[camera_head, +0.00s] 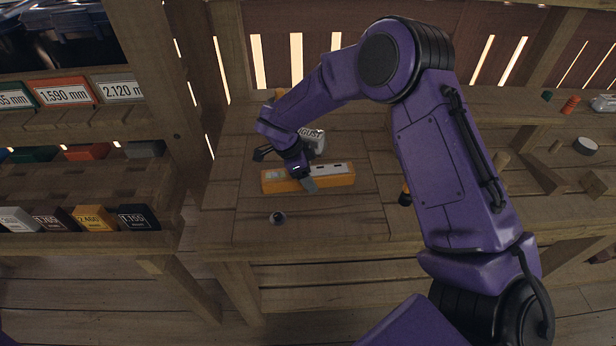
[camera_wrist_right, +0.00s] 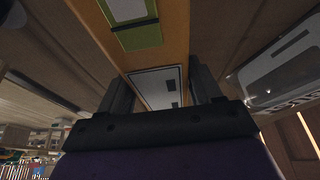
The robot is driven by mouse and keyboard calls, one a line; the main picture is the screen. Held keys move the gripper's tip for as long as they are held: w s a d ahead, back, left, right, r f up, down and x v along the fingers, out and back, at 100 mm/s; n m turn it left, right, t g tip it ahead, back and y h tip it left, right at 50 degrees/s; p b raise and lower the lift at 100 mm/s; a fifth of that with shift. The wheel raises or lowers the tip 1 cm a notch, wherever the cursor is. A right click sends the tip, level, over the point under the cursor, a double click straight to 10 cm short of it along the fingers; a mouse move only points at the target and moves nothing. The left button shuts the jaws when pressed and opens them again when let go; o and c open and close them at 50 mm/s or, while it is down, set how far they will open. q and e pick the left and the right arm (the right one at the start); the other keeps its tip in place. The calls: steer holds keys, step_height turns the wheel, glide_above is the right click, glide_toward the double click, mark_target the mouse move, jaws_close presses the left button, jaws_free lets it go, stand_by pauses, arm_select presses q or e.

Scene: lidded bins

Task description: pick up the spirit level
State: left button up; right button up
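The spirit level (camera_head: 335,175) is a long orange bar lying on the wooden workbench, with pale and dark panels on it. My right gripper (camera_head: 303,180) is over its middle, with one finger showing in front of its near side. In the right wrist view, the level (camera_wrist_right: 172,35) runs between the two dark fingers of my right gripper (camera_wrist_right: 163,85), one on each side. The fingers are apart, and I see no clear grip on the level. The fingertips' contact is too dark to make out. My left gripper is not in view.
A grey object with lettering (camera_head: 312,139) stands just behind the level. A small round dark item (camera_head: 277,217) lies in front of it. Shelves of labelled boxes (camera_head: 66,93) are at the left. Several small items and a wood block (camera_head: 541,174) are on the right. Bench front is mostly clear.

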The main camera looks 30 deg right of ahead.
steer(key=shift+w, duration=0.1)
steer(key=c, duration=0.6)
